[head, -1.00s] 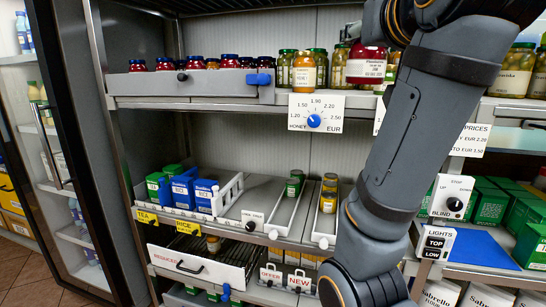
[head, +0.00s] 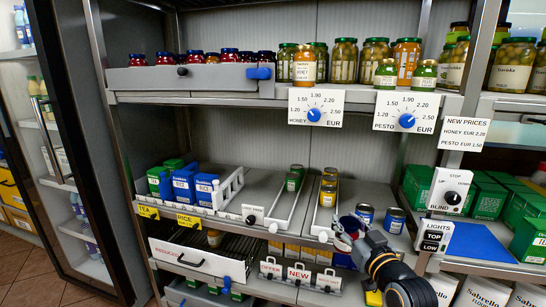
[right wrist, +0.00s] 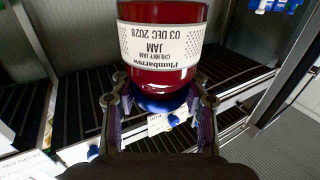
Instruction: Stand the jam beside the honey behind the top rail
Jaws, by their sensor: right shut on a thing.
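The jam is a red jar with a white "CHERRY JAM" label, upside down in the right wrist view (right wrist: 160,40). My right gripper (right wrist: 158,108) is shut on it there. In the head view my right gripper (head: 352,232) is low, by the lower shelf, and the jam (head: 342,243) shows only as a small red and white patch. An amber jar with a pale label (head: 305,68), apparently the honey, stands at the front of the top shelf above the HONEY price sign. The grey top rail (head: 222,80) ends to its left. My left gripper is not in view.
Several red jars (head: 197,57) stand behind the rail, which carries a blue clip (head: 260,73). Green-lidded jars (head: 345,60) stand behind and right of the honey. Price dials (head: 407,112) hang below the top shelf. Blue cans (head: 394,220) stand near my right gripper.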

